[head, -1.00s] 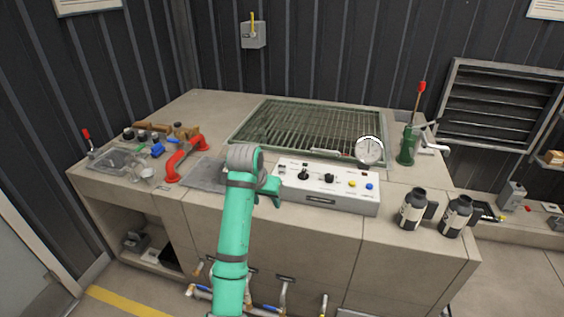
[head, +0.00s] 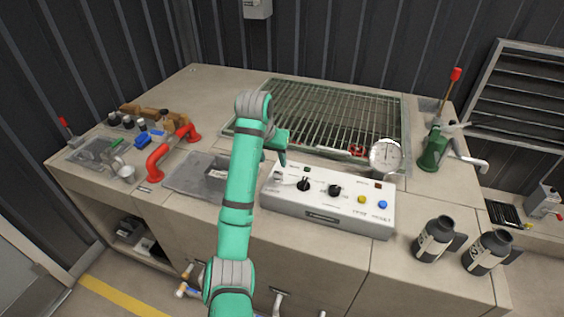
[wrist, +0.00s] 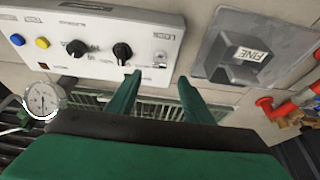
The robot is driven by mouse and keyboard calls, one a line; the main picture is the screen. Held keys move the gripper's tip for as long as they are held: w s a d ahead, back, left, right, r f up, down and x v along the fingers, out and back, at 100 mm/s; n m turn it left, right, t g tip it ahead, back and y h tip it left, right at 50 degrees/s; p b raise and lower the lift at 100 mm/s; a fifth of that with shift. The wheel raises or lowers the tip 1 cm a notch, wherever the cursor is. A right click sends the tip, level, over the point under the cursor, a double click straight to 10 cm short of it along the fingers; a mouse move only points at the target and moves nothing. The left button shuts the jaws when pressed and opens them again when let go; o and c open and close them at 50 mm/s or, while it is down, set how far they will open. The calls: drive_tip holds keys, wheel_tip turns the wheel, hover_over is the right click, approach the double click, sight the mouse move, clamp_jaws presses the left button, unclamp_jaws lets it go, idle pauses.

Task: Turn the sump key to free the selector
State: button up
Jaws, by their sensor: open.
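The white control panel (head: 325,216) stands at the front of the bench. A small silver key fitting (wrist: 160,57) sits at the panel's end beside a printed label, and shows small in the head view (head: 278,176). Two black selector knobs (wrist: 122,52) (wrist: 76,48) are beside it; I cannot tell which one the key frees. My gripper (wrist: 159,79) is open and empty, its fingertips apart near the key fitting. In the head view my gripper (head: 283,158) is above the panel's left end. I see no contact with the key.
A yellow button (head: 361,199) and a blue button (head: 382,204) are on the panel's right. A round gauge (head: 386,155) and a metal grating (head: 330,115) lie behind. A grey plate with a box marked FINE (wrist: 245,53) and a red pipe (head: 158,160) are left of the panel.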

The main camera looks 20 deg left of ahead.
sight(278, 173)
drive_tip(key=x, duration=1.1)
drive_tip(key=shift+w+r, duration=0.15)
drive_tip(key=shift+w, duration=0.1)
drive_tip(key=c, duration=1)
